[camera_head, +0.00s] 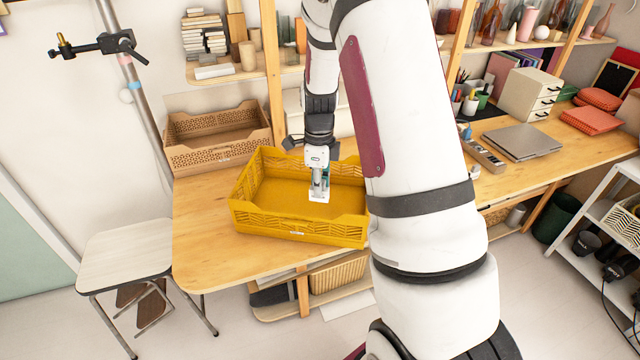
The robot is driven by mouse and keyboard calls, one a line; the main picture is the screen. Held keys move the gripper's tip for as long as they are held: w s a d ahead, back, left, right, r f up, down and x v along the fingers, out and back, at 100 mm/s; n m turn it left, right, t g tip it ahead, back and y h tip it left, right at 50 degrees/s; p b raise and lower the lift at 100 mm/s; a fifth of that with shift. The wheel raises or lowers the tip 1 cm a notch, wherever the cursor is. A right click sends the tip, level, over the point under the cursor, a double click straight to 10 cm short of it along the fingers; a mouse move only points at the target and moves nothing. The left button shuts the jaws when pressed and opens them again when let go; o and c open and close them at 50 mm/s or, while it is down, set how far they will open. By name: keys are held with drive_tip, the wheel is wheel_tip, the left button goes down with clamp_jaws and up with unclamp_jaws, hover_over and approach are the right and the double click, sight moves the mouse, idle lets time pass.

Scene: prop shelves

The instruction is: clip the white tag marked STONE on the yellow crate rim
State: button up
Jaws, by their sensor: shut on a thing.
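The yellow crate (265,220) stands on the wooden table, its open top facing up. My gripper (318,186) points down over the inside of the crate, behind the near rim. It is shut on a small white tag (318,196), which hangs at the fingertips. The writing on the tag is too small to read. I cannot tell how high the tag is above the crate floor. A small pale label (297,233) shows low on the crate's near wall. My arm hides the crate's right end.
A brown crate (215,150) stands behind and left of the yellow one. The wooden table (205,240) is bare to the left. A laptop (522,142) lies on the right. A stool (125,250) stands at the lower left.

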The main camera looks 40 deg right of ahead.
sight(296, 223)
drive_tip(key=shift+f+b, duration=0.65)
drive_tip(key=shift+f, duration=2.55)
drive_tip(key=shift+f+b, duration=0.95)
drive_tip(key=shift+f, duration=1.05)
idle(2.8)
